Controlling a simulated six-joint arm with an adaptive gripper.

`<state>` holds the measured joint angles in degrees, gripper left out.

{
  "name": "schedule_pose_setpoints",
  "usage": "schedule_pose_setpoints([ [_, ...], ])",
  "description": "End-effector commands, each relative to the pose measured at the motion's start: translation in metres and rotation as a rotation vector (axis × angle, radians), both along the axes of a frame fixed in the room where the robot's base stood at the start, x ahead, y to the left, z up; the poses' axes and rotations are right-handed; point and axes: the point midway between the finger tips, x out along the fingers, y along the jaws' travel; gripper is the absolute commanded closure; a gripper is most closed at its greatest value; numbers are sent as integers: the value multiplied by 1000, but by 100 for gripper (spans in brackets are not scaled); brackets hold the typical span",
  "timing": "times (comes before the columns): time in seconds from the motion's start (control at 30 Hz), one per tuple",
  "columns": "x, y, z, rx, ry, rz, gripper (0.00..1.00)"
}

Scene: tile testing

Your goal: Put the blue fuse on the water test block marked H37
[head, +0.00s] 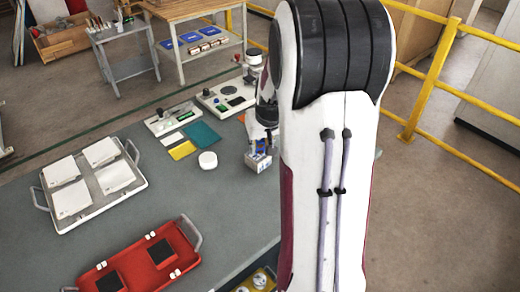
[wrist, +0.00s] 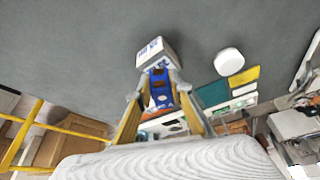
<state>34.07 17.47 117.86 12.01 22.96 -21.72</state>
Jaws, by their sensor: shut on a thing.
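My gripper (wrist: 158,88) is shut on a blue piece (wrist: 160,78), which I take for the blue fuse. A pale box-shaped part with blue marks (wrist: 152,53) shows at the fingertips; I cannot tell if it is one piece with the blue part. In the head view the held thing (head: 258,162) shows under my wrist, left of my large white arm link, seemingly above the grey table. Several white blocks (head: 66,168) lie in a pale tray (head: 83,220) at the left. No H37 marking is readable, so I cannot tell which block bears it.
A red tray (head: 190,252) with two dark squares lies at the front. A round white disc (head: 208,160), yellow (head: 183,150) and teal (head: 202,135) sheets and instruments (head: 170,117) lie left of and beyond my gripper. The middle of the table (head: 190,198) is clear. My arm hides its right side.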

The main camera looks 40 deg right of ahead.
Motion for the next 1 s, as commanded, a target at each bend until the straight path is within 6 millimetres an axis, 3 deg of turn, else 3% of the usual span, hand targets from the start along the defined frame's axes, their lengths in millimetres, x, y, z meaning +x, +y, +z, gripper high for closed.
schedule_pose_setpoints([
  [0.2,0,0,-18,1,2,0,100],
  [0.67,0,0,-22,0,1,1,100],
  [0.7,0,0,-22,0,1,1,77],
  [0.77,0,0,-22,0,1,1,63],
  [1.0,0,0,-22,0,1,1,63],
])
